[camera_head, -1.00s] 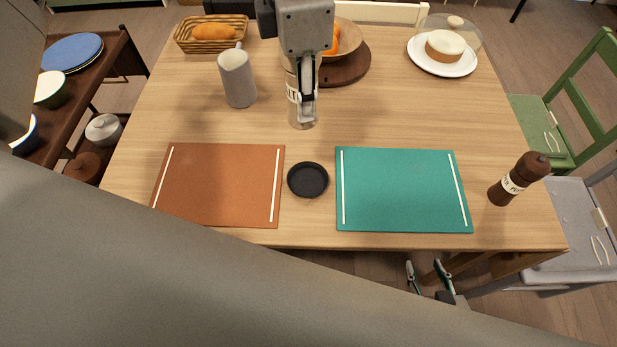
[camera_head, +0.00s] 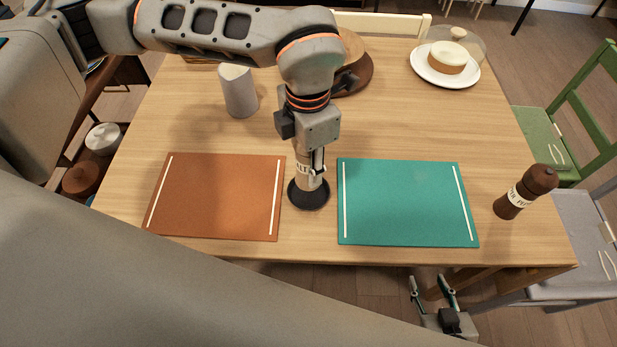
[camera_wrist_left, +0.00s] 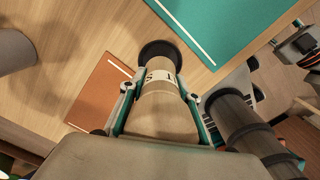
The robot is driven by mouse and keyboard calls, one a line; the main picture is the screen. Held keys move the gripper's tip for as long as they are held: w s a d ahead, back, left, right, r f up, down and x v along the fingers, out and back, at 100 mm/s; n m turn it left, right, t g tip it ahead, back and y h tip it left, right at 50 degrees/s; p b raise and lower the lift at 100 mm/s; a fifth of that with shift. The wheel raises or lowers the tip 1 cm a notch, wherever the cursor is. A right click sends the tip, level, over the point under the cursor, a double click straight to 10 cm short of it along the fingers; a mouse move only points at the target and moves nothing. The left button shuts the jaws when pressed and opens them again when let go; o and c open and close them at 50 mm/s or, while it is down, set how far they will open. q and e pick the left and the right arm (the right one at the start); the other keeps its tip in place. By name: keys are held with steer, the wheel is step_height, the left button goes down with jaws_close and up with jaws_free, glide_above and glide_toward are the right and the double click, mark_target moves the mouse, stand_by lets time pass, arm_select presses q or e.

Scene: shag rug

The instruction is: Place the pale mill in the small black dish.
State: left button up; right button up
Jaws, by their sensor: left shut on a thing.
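The pale mill (camera_head: 305,172), with a white lettered band, is upright in my left gripper (camera_head: 317,165). The wrist view shows the mill (camera_wrist_left: 160,106) between the two fingers of the left gripper (camera_wrist_left: 160,92). The small black dish (camera_head: 309,202) lies on the table between the two mats, directly under the mill. The dish (camera_wrist_left: 148,52) also shows behind the mill's lower end in the wrist view. I cannot tell whether the mill's base touches the dish. My right gripper (camera_head: 432,280) is open and empty, below the table's front edge.
A brown mat (camera_head: 215,195) lies left of the dish and a teal mat (camera_head: 405,203) right. A dark mill (camera_head: 525,192) stands at the table's right. A grey pitcher (camera_head: 238,92) and a cake on a white plate (camera_head: 428,75) stand farther back.

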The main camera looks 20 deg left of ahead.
arm_select(q)
steer(key=shift+f, duration=2.75)
arm_select(e)
steer(key=shift+f, duration=0.2)
arm_select(q)
steer(key=shift+f, duration=0.15)
steer(key=o, duration=1.2)
steer(key=shift+o, duration=0.2)
steer(key=shift+r, duration=0.2)
step_height(320, 180, up, 12)
steer(key=shift+f+p, duration=0.1)
steer(key=shift+p, duration=0.2)
arm_select(e)
steer(key=shift+s+a+r, duration=0.1)
steer(key=shift+s, duration=0.15)
